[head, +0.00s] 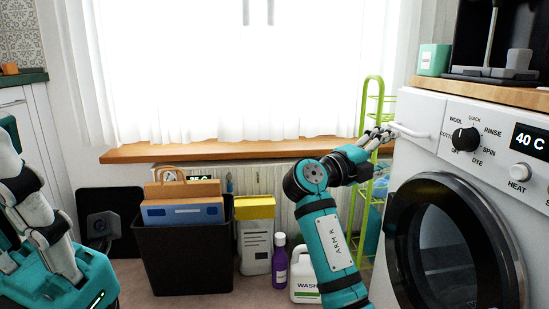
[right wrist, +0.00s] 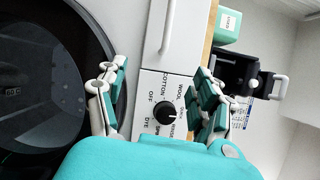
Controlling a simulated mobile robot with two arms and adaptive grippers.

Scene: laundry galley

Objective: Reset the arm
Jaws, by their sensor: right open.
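My right gripper (head: 378,138) is open and empty, with its fingers close to the front of the white washing machine (head: 408,165), by the drawer handle (head: 410,131). In the right wrist view the right gripper's fingers (right wrist: 158,88) are spread wide apart, with the black program knob (right wrist: 165,112) showing between them. Nothing is between the fingertips; contact with the panel cannot be told. My left arm (head: 45,205) shows at the left edge of the head view, but its gripper cannot be made out.
The round washer door (head: 455,245) looks closed. A green wire rack (head: 372,95) stands behind my right gripper. A black bin (head: 186,262), a yellow-topped box (head: 255,232), a purple bottle (head: 280,262) and a white jug (head: 305,284) stand on the floor. A mint box (head: 433,60) sits on the worktop.

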